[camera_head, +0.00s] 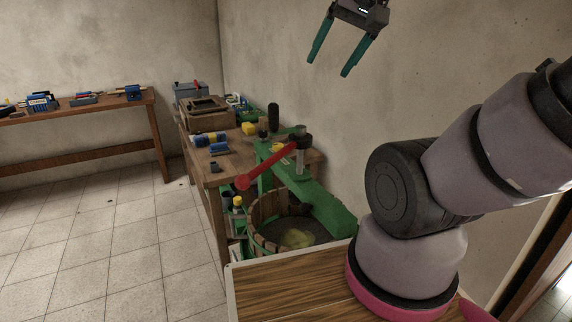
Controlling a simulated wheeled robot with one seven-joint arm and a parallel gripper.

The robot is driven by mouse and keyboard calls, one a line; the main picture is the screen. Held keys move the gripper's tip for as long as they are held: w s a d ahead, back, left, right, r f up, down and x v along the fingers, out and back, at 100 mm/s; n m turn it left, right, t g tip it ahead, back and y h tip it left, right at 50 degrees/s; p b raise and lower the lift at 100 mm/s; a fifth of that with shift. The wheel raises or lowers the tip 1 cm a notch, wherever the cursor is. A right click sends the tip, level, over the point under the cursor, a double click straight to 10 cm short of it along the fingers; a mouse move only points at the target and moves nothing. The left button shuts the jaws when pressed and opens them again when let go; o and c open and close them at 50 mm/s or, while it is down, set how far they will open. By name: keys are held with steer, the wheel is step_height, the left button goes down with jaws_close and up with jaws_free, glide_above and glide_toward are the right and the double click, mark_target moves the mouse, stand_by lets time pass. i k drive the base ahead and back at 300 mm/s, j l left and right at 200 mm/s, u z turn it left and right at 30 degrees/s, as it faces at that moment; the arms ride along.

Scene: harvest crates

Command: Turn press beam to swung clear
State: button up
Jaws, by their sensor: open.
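A press with a green frame stands by the workbench, over a round wooden-stave tub (257,234) holding something yellowish. A thick green beam (318,200) runs across the top of the tub towards the front right. A red lever (268,166) with a round red end reaches left from a dark hub on a pale upright screw. I cannot tell for sure which of the two bars is the press beam. My gripper (328,66) is high up near the wall, open and empty, its teal fingers pointing down and apart from the press. My arm hides some of the right side.
A wooden workbench (225,172) behind the press holds a wooden box (206,119), a yellow block (249,129) and several blue items. Another bench (85,149) stands at the back left. A wood-topped surface (290,285) is in front. The tiled floor at left is clear.

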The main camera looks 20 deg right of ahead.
mark_target(341, 223)
steer(key=k+j+z, duration=0.1)
steer(key=k, duration=0.5)
steer(key=k+j+z, duration=0.1)
steer(key=k, duration=0.45)
steer(key=j, duration=0.1)
